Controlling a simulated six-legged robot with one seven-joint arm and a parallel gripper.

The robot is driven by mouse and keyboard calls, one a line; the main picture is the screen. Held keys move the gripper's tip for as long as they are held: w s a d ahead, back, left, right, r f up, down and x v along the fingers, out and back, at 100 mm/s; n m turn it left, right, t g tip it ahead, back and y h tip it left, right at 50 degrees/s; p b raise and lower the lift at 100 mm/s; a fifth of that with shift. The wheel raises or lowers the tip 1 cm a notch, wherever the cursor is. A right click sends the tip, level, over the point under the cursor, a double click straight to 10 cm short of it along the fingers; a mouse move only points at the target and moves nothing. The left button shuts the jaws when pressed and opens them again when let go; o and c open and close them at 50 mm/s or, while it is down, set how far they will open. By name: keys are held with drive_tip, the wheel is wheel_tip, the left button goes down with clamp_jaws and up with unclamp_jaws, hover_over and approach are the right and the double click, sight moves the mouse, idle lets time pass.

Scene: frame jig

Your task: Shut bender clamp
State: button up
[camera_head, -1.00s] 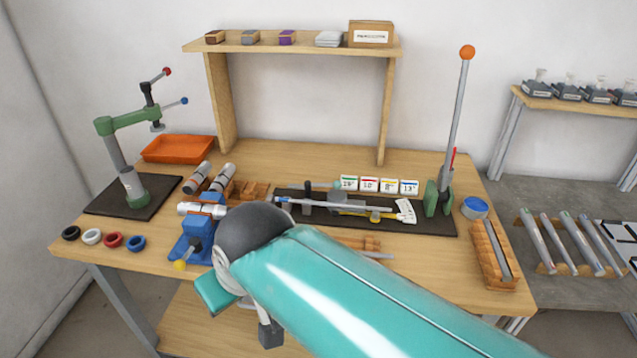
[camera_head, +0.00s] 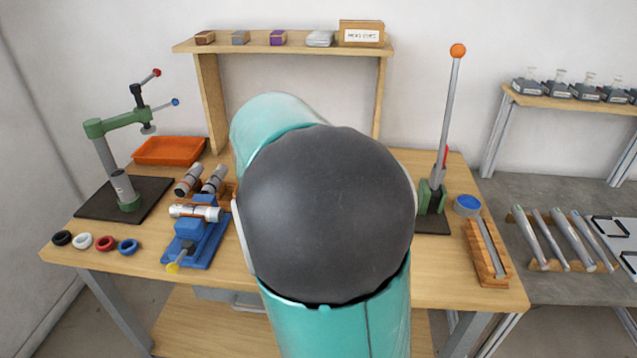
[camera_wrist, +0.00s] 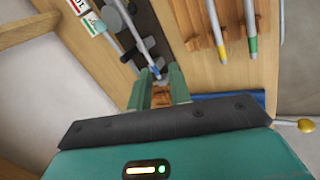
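The bender's black bed (camera_wrist: 138,35) runs down from the top of the wrist view, with dark posts and a grey rod (camera_wrist: 136,45) with a blue band along it. My gripper (camera_wrist: 159,70) has its two green fingers apart over the near end of this bed, around or above the rod's end; contact cannot be told. A small grey part shows between the fingers. In the head view, my arm hides the gripper and most of the bed. The bender's tall orange-knobbed lever (camera_head: 451,110) stands upright in a green bracket, with a red handle (camera_head: 445,157) beside it. Which part is the clamp is unclear.
The blue vise (camera_head: 196,240) holding a silver tube stands left of my arm. A green-armed stand (camera_head: 112,123), an orange tray (camera_head: 169,151) and several coloured rings lie further left. Tubes on a wooden rack (camera_wrist: 228,30) lie beside the bed. The shelf (camera_head: 280,48) spans the back.

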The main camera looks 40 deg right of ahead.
drive_tip(key=w+d+n+g+h, duration=0.1)
drive_tip(key=w+d+n+h, duration=0.2)
drive_tip(key=d, duration=0.5)
drive_tip(key=shift+m, duration=0.3)
drive_tip(key=x, duration=1.3)
drive_tip(key=shift+w+d+r, duration=0.15)
drive_tip(key=shift+d+r, duration=0.1)
drive_tip(key=shift+d, duration=0.05)
clamp_jaws()
